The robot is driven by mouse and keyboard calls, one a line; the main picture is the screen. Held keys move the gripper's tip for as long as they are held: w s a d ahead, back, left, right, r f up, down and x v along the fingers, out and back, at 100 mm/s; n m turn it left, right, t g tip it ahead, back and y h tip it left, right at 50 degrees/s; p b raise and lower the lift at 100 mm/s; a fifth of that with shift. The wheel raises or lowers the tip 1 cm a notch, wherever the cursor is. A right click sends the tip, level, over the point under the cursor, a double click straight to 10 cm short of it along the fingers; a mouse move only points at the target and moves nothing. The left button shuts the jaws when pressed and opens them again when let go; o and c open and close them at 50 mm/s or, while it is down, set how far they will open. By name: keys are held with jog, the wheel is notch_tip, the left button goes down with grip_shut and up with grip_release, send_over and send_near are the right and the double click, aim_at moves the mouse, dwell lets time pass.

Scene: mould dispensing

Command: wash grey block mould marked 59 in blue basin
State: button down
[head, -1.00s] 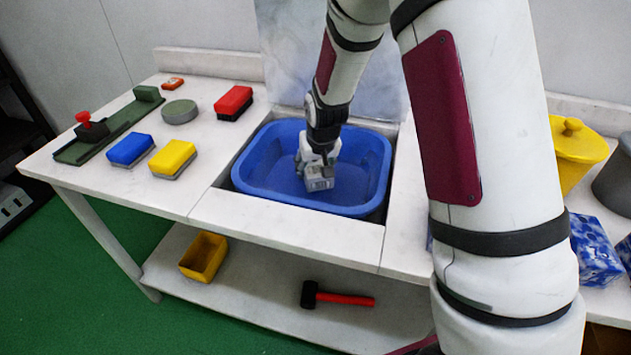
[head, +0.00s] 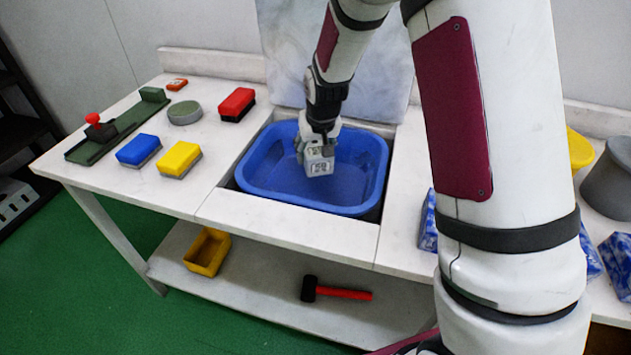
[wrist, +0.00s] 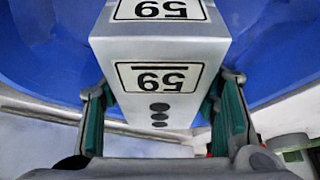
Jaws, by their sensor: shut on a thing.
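The grey block mould marked 59 (head: 319,161) is held in my gripper (head: 318,143) over the blue basin (head: 262,184). In the wrist view the mould (wrist: 160,100) fills the middle, with 59 labels on two faces and dark dots below one label. The green-padded fingers of my gripper (wrist: 160,118) are shut on its two sides. The basin (wrist: 45,50) shows behind it. In the head view the mould is within the basin's outline, toward the back. I cannot tell whether it touches the water or basin floor.
Blue (head: 139,149), yellow (head: 176,158) and red (head: 237,103) brush-like blocks lie left of the basin. A green fixture with a red knob (head: 94,119) is farther left. Blue-white blocks (head: 428,222) and a grey pot (head: 609,175) stand right. A mallet (head: 340,293) lies below.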

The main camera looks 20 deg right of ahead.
aim_at(315, 143)
jog(key=shift+r+p, duration=1.25)
jog(key=shift+r, duration=1.3)
dwell(0.5)
jog(key=shift+r+p, duration=0.95)
jog(key=shift+r, duration=1.05)
